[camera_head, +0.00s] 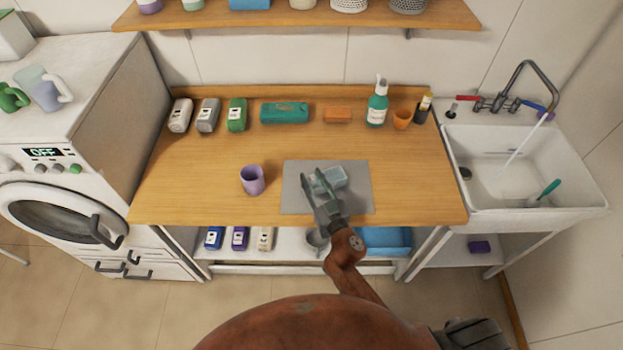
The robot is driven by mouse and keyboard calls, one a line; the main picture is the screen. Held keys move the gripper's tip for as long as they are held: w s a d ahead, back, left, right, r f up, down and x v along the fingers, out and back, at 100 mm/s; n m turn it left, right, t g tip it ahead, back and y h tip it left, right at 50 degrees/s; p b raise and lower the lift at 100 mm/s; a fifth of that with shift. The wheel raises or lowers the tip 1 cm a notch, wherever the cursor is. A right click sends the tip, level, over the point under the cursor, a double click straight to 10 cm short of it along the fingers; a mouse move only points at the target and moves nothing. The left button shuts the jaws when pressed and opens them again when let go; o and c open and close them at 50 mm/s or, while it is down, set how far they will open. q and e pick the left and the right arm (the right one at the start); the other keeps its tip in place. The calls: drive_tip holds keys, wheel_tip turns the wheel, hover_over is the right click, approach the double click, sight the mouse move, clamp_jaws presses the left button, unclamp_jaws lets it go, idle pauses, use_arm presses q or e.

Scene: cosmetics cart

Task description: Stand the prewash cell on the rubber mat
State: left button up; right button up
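The grey rubber mat (359,203) lies flat on the wooden worktop, right of its middle. A small pale blue, box-like piece (335,178), which I take for the prewash cell, is over the mat's middle. My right gripper (314,176) is at its left side, above the mat, with its fingers apart. The gripper and forearm hide part of the piece and the mat. I cannot tell whether a finger touches the piece. My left gripper is out of the picture.
A purple cup (252,180) stands left of the mat. Bottles, a teal box (284,112), an orange block (337,115) and a pump bottle (377,104) line the back edge. A sink (580,190) is at right, a washing machine (60,175) at left.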

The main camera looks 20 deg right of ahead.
drive_tip(key=shift+r, duration=0.25)
drive_tip(key=s, duration=0.7)
drive_tip(key=s+d, duration=0.1)
drive_tip(key=s, duration=0.2)
drive_tip(key=shift+s+d+f, duration=0.1)
drive_tip(key=shift+s+f, duration=0.05)
drive_tip(key=shift+s, duration=0.85)
